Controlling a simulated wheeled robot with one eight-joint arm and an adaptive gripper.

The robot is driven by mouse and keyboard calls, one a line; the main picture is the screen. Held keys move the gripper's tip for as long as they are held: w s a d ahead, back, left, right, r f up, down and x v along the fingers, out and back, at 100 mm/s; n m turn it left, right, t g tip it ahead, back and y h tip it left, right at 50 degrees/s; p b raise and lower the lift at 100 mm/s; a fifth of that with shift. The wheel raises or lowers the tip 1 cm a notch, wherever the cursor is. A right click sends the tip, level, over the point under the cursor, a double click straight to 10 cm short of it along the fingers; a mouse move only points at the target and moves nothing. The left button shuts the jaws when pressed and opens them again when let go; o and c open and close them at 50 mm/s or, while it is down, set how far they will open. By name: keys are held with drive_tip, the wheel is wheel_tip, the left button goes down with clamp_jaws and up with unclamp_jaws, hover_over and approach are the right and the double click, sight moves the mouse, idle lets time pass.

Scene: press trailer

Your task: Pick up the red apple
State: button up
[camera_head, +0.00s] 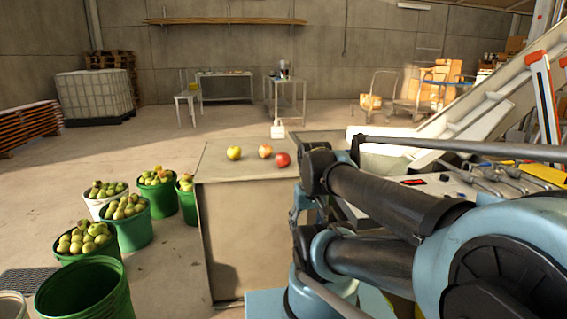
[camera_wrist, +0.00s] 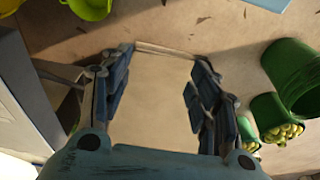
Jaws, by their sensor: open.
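The red apple (camera_head: 282,160) sits on top of a grey-beige counter (camera_head: 228,174) in the head view, at the right end of a loose row of apples and close to my arm. My gripper (camera_wrist: 158,85) shows in the wrist view with its fingers spread wide and nothing between them. A pale flat surface lies beyond the fingers. The red apple does not show in the wrist view. In the head view my arm fills the right side and I cannot make out the fingertips, so their distance from the apple is unclear.
A yellow-green apple (camera_head: 234,153) and an orange-red apple (camera_head: 265,151) share the counter, left of the red one. Green buckets of apples (camera_head: 126,231) and an empty-looking green bucket (camera_head: 85,292) stand on the floor at left. A sloped white conveyor (camera_head: 485,110) rises at right.

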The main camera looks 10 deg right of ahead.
drive_tip(key=shift+o, duration=1.2)
drive_tip(key=w+r+m, duration=0.5)
drive_tip(key=w+r, duration=0.2)
drive_tip(key=shift+a+y, duration=0.25)
drive_tip(key=shift+y, duration=0.15)
wheel_tip(320, 180, up, 14)
drive_tip(key=m+y, duration=0.3)
drive_tip(key=m, duration=1.8)
hover_over(283, 159)
drive_tip(key=d, duration=0.6)
drive_tip(key=shift+t, duration=0.3)
drive_tip(key=x, duration=1.1)
drive_tip(key=shift+s+d+f, duration=0.15)
drive_tip(key=shift+s+f, duration=0.1)
drive_tip(key=shift+f, duration=0.15)
drive_tip(key=shift+x, duration=2.85)
drive_tip(key=shift+s, duration=0.15)
drive_tip(key=c, duration=1.2)
drive_tip(key=shift+c, duration=0.4)
